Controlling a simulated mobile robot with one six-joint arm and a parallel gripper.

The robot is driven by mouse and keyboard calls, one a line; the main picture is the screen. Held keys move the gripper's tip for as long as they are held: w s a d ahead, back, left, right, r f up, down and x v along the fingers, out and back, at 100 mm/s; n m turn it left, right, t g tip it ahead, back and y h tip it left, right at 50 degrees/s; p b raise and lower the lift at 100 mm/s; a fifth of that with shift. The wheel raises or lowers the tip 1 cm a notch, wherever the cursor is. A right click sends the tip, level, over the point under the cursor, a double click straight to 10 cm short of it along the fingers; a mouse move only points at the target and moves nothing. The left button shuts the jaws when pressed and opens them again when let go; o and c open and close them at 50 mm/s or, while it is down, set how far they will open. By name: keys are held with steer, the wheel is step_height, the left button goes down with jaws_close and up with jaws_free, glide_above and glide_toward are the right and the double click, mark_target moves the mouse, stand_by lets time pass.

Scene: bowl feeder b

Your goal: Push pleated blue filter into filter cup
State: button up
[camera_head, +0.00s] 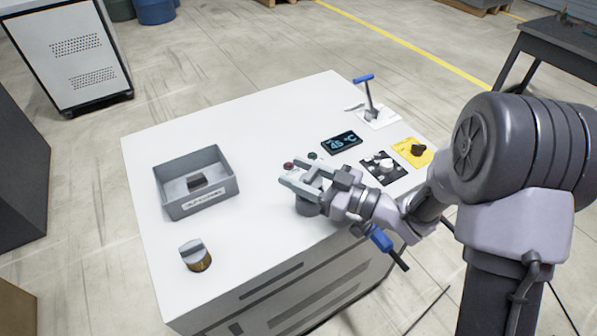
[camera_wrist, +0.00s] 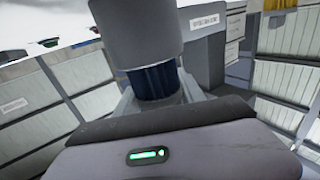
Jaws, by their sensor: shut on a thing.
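My gripper (camera_head: 300,182) is over the right part of the white table, shut on the pleated blue filter. The dark blue, ribbed filter (camera_wrist: 154,82) shows between the fingers in the wrist view. The grey cylindrical filter cup (camera_wrist: 138,32) lies directly against the filter's end, in line with it. In the head view the cup (camera_head: 307,208) shows just under my gripper, and the filter is hidden. How deep the filter sits in the cup cannot be told.
A grey bin (camera_head: 175,206) with a dark piece inside stands at left. A brown, grey-topped cylinder (camera_head: 197,257) stands at front left. Right of my gripper are a display (camera_head: 342,142), a dial panel (camera_head: 383,168), a yellow switch plate (camera_head: 411,152) and a blue-handled lever (camera_head: 368,97).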

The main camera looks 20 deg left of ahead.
steer(key=shift+f+b, duration=1.3)
steer(key=shift+f, duration=0.45)
steer(key=o, duration=1.5)
steer(key=s+d+p, duration=0.3)
steer(key=d+p, duration=0.2)
steer(key=d, duration=1.2)
steer(key=shift+s, duration=0.1)
